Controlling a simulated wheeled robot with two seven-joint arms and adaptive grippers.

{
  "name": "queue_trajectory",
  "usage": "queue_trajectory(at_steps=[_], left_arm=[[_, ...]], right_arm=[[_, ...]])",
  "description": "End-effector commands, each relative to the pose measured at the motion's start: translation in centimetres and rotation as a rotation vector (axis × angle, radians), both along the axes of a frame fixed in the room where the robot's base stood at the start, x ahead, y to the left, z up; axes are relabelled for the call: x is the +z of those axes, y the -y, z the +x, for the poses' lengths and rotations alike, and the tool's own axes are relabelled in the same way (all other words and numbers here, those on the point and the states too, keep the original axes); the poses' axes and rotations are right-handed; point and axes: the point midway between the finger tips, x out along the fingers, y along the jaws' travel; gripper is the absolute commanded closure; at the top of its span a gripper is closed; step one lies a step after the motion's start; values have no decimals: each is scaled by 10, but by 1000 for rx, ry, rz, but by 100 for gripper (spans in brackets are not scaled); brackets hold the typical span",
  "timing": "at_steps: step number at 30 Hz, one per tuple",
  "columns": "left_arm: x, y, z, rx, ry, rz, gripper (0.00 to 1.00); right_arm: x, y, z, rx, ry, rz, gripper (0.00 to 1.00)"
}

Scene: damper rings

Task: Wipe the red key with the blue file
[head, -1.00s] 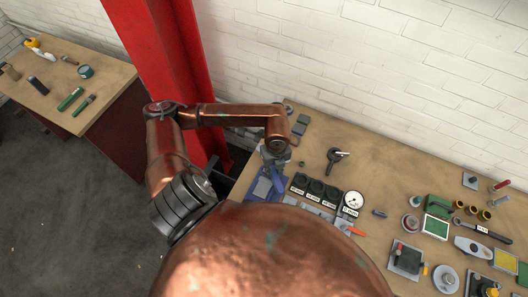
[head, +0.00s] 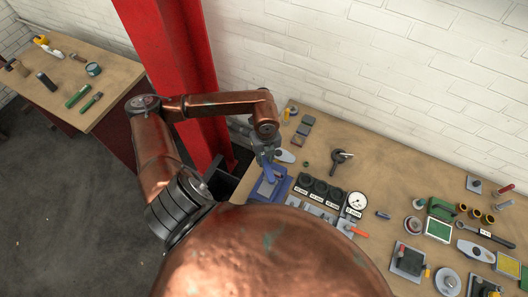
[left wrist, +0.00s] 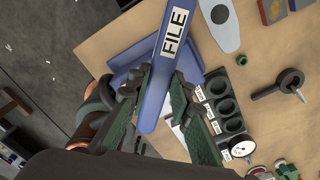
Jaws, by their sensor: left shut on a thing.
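The blue file (left wrist: 154,108), labelled FILE, is held between the two fingers of my left gripper (left wrist: 160,84) in the left wrist view. In the head view my left gripper (head: 267,153) is over the left end of the bench, with the blue file (head: 268,171) below it, above a blue tray (head: 283,187). The tray also shows behind the file in the left wrist view (left wrist: 124,56). I cannot make out whether the file touches the tray. I cannot pick out a red key with certainty. My right gripper is out of view.
Right of the tray stand dark round holders (head: 320,188) and a white gauge (head: 357,202). A grey oval piece (head: 285,156) lies behind the tray. A dark key-shaped tool (head: 340,157) lies on clear bench. A red post (head: 175,60) stands behind my left arm.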

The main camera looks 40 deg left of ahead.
Motion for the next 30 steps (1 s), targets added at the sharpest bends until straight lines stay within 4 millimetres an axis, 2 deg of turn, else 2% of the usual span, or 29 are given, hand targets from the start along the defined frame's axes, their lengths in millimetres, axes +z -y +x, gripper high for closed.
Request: queue_trajectory(at_steps=[1, 13, 30], left_arm=[[8, 0, 1, -1, 1, 0, 100], [42, 3, 4, -7, 3, 1, 100], [46, 3, 3, -8, 1, 0, 100]], right_arm=[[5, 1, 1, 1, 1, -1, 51], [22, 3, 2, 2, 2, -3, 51], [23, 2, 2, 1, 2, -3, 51]])
